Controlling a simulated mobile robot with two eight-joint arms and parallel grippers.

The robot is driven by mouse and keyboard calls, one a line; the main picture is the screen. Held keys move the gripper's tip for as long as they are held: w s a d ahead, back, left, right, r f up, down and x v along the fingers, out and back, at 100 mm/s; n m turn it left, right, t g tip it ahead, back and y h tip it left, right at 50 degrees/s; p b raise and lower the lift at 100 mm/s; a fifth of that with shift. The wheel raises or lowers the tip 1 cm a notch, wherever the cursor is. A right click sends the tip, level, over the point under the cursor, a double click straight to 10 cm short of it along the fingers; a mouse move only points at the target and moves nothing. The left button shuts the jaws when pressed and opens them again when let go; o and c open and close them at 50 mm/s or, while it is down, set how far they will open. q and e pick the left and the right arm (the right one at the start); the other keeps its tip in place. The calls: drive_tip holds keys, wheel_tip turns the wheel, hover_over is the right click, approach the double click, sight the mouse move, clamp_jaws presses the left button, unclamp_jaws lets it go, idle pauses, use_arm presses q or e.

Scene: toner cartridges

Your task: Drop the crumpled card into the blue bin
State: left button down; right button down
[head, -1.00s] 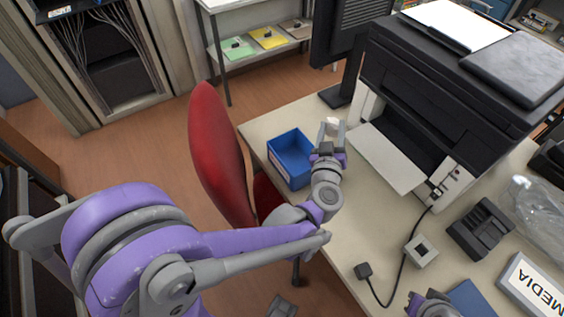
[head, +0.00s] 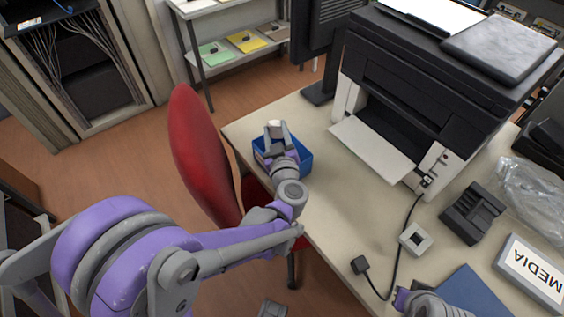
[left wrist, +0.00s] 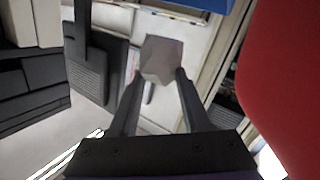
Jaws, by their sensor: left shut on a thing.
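The blue bin (head: 304,160) stands on the desk near its left edge, partly hidden behind my left gripper. A blue strip of it also shows at the top of the left wrist view (left wrist: 205,4). My left gripper (head: 276,132) is above the bin in the head view, shut on the crumpled card. The card (left wrist: 161,58) is a small pale grey, creased piece between the fingertips, and it shows small in the head view (head: 275,126). My right gripper (head: 425,303) is at the bottom edge, partly cut off; its fingers are not clear.
A black printer (head: 440,100) with a white output tray (head: 372,150) stands right of the bin. A red chair (head: 203,155) is close on the left. A cable, a black cradle (head: 473,213), a MEDIA box (head: 532,268) and a blue folder (head: 470,292) lie on the desk.

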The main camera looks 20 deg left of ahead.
use_arm(q)
drive_tip(key=shift+f, duration=0.45)
use_arm(e)
drive_tip(key=shift+f, duration=0.35)
use_arm(q)
drive_tip(key=shift+c, duration=1.4)
unclamp_jaws()
drive_tip(key=v, duration=1)
drive_tip(key=shift+s, duration=0.4)
drive_tip(key=shift+d, duration=0.15)
use_arm(e)
drive_tip(key=shift+s, duration=0.1)
